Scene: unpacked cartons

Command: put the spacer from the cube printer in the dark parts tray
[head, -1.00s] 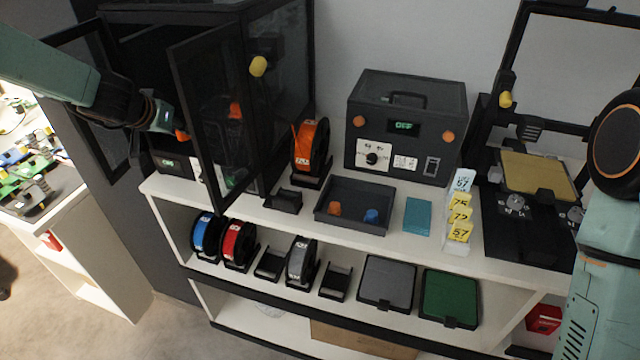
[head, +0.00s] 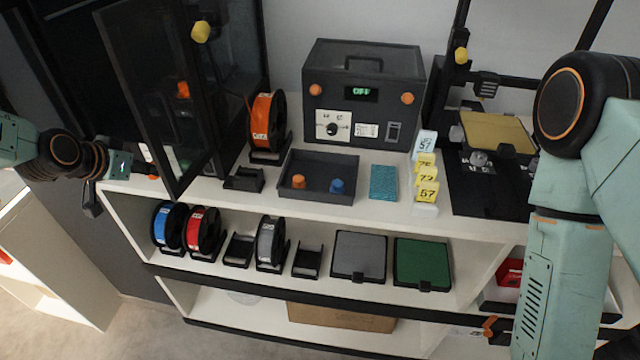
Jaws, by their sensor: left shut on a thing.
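My left gripper (head: 138,172) is shut on a small orange piece (head: 153,177), which looks like the spacer. It is just left of the cube printer's open door (head: 160,95), near the left end of the top shelf; fingers and piece are small and partly hard to make out. The cube printer (head: 235,60) is the dark glazed enclosure at the back left. The dark parts tray (head: 315,195) stands in the middle of the shelf, right of the door, with one orange and one blue piece inside. My right arm fills the right side; its gripper is out of view.
An orange spool (head: 264,125) and an empty black holder (head: 244,179) stand between door and tray. A dark box reading OFF (head: 362,75) is behind the tray. Right of it are a teal pad (head: 384,182), yellow number tags (head: 427,190) and an open-frame printer (head: 495,132).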

